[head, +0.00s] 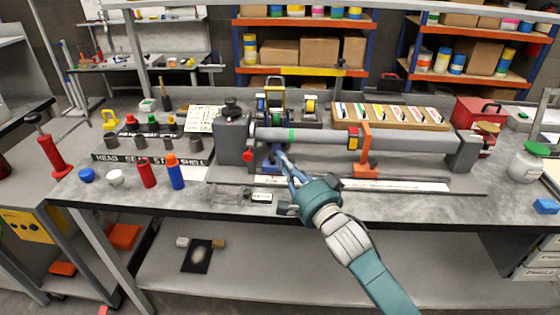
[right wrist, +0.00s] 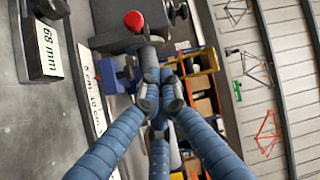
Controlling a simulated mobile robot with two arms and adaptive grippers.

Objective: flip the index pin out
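The spindle fixture has a grey headstock (head: 234,138) with a red ball or button (head: 245,156) low on its front; the red part also shows in the right wrist view (right wrist: 134,20). A long grey tube (head: 320,141) with a green band runs right from the headstock. My right gripper (head: 279,152) reaches up to the tube's front, right of the headstock and beside a blue part (right wrist: 125,76). Its blue fingers are drawn together, their grey tips (right wrist: 160,90) close to each other. I cannot make out the index pin or anything held. My left gripper is out of view.
A 68 mm block (right wrist: 46,48) lies near the bench front. A rack of coloured cards (head: 392,113) is behind the tube. The bench front at right is mostly clear.

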